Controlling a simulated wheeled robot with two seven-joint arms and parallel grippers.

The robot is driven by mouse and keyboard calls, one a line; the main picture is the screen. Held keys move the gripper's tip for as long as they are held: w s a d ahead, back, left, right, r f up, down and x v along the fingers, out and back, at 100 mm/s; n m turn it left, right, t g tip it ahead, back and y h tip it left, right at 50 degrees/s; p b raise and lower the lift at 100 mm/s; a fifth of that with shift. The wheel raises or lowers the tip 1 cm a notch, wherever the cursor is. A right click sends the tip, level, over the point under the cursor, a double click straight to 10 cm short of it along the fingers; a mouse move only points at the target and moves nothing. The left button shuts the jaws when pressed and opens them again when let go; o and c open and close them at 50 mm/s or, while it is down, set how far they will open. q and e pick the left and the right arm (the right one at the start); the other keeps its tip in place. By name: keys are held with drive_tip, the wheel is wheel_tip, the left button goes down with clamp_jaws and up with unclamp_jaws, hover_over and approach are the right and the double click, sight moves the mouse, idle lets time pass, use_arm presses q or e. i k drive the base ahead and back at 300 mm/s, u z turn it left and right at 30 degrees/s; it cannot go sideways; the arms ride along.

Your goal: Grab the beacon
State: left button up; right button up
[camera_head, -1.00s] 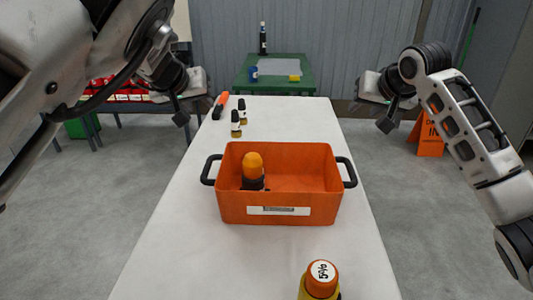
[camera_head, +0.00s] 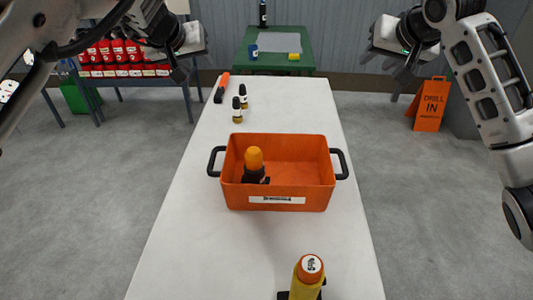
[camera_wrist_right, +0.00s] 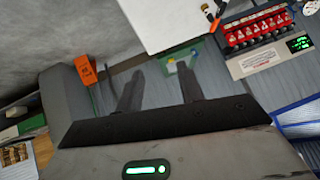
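An orange-domed object with a black base, which looks like the beacon (camera_head: 254,161), stands upright inside the orange bin (camera_head: 288,188), left of its middle. Its lower part is partly hidden by the bin's front wall. My left gripper (camera_head: 187,85) hangs in the air beyond the table's left edge, apart from the bin; its finger opening is not clear. My right gripper (camera_head: 398,84) is in the air off the table's right edge. In the right wrist view its two fingers (camera_wrist_right: 158,85) are spread with nothing between them.
A yellow bottle with an orange cap (camera_head: 309,277) stands at the near edge. The white table (camera_head: 190,225) is otherwise clear.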

sight(250, 178)
drive_tip(key=k, duration=1)
